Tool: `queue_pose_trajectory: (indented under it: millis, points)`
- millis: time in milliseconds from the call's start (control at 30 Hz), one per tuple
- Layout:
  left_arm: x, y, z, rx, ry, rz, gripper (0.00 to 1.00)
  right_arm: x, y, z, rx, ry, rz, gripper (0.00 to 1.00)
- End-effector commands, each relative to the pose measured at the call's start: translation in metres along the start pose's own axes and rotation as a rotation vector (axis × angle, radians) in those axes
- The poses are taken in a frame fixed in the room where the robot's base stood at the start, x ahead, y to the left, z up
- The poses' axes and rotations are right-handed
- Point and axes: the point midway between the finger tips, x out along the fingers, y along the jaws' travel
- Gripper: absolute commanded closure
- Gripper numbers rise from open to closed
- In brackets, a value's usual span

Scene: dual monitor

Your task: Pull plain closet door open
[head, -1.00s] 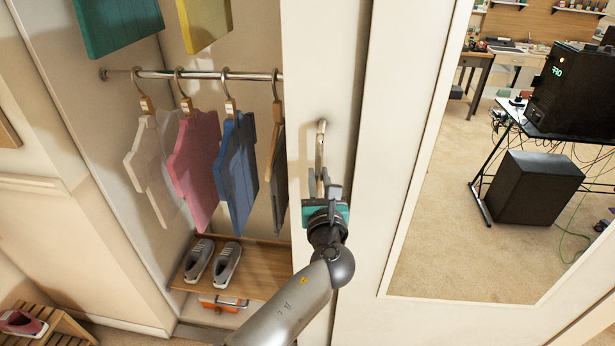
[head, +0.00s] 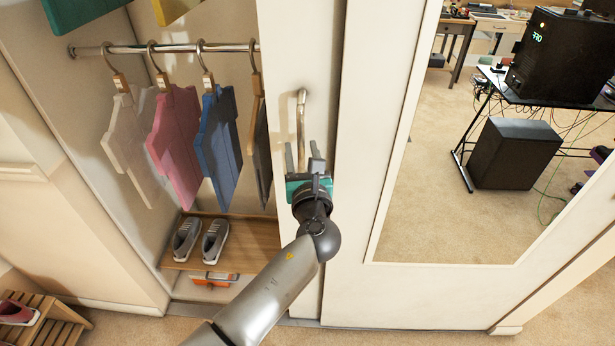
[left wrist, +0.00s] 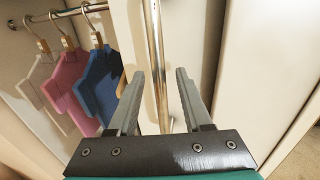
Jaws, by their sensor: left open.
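The plain closet door (head: 290,40) is a cream sliding panel, partly open, with clothes showing to its left. Its vertical metal handle (head: 301,115) stands out from the panel. My left gripper (head: 303,160) is open at the lower part of the handle. In the left wrist view the handle (left wrist: 155,60) passes between the two spread fingers (left wrist: 158,100), which do not visibly grip it. How far the fingertips reach past the bar is hard to tell. My right gripper is not in view.
A mirrored door (head: 440,200) stands at the right, reflecting a desk and black boxes. Inside the closet, a rail (head: 165,48) carries several hanging garments. Shoes (head: 187,238) sit on a wooden shelf (head: 250,245). A slatted rack (head: 60,325) is at lower left.

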Motion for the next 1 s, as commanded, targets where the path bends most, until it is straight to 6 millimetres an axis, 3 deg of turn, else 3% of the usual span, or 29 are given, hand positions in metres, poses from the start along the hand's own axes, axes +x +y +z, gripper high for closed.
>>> queue_pose_trajectory:
  millis: [600, 800, 1000]
  points:
    - [-0.122, 0.000, 0.000, -0.002, 0.003, 0.000, 0.50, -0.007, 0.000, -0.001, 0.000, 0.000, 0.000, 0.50]
    - [-0.139, 0.000, 0.000, 0.000, 0.001, -0.001, 0.50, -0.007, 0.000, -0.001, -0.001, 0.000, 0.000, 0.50]
    - [-0.142, 0.000, 0.001, 0.000, -0.001, 0.000, 0.50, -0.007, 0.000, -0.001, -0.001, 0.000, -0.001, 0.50]
